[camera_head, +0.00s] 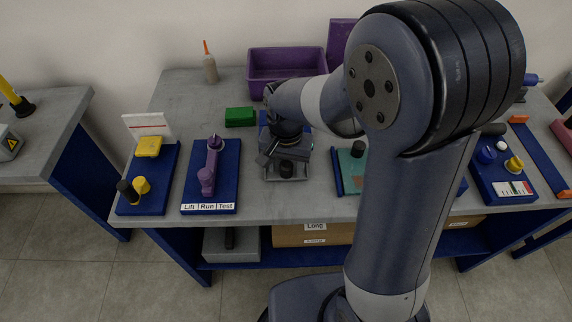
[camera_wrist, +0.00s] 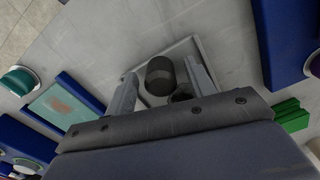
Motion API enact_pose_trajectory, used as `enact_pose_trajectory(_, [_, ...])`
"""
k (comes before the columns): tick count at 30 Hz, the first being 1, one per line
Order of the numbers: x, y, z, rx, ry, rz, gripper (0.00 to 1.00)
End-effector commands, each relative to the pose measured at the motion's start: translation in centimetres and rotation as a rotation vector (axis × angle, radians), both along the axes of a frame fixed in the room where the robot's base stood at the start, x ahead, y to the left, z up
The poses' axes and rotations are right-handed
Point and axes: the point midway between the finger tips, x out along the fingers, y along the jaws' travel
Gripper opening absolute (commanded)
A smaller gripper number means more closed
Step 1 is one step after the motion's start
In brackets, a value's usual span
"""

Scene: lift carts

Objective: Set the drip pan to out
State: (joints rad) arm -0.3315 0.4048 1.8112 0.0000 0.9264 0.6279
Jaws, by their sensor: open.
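The drip pan looks to be the shallow grey tray (camera_head: 300,178) at the middle of the bench's front part, with a black knob (camera_head: 286,168) on it. In the wrist view the knob (camera_wrist: 160,76) stands on the grey pan (camera_wrist: 184,46). My gripper (camera_head: 284,153) is just above and behind the knob in the head view. In the wrist view my gripper (camera_wrist: 161,70) is open, one finger on each side of the knob, with gaps showing. I cannot tell how low the fingertips are. My gripper and wrist hide the back of the pan.
Left of the pan is a blue board with a purple lever (camera_head: 210,165) labelled Lift, Run, Test. A teal panel (camera_head: 351,172) with a black knob is to the right. A green block (camera_head: 240,117) and a purple bin (camera_head: 285,66) stand behind. My arm hides the bench's right-middle.

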Motion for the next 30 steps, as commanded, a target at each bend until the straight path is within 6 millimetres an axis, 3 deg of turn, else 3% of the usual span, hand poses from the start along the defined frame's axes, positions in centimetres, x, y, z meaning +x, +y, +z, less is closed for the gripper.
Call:
enact_pose_trajectory(10, [0.01,0.0,-0.39,0.001,-0.001,0.0,0.51])
enact_pose_trajectory(27, [0.01,0.0,-0.35,0.001,-0.001,0.0,0.04])
enact_pose_trajectory(30, [0.01,0.0,-0.35,0.001,-0.001,0.0,0.0])
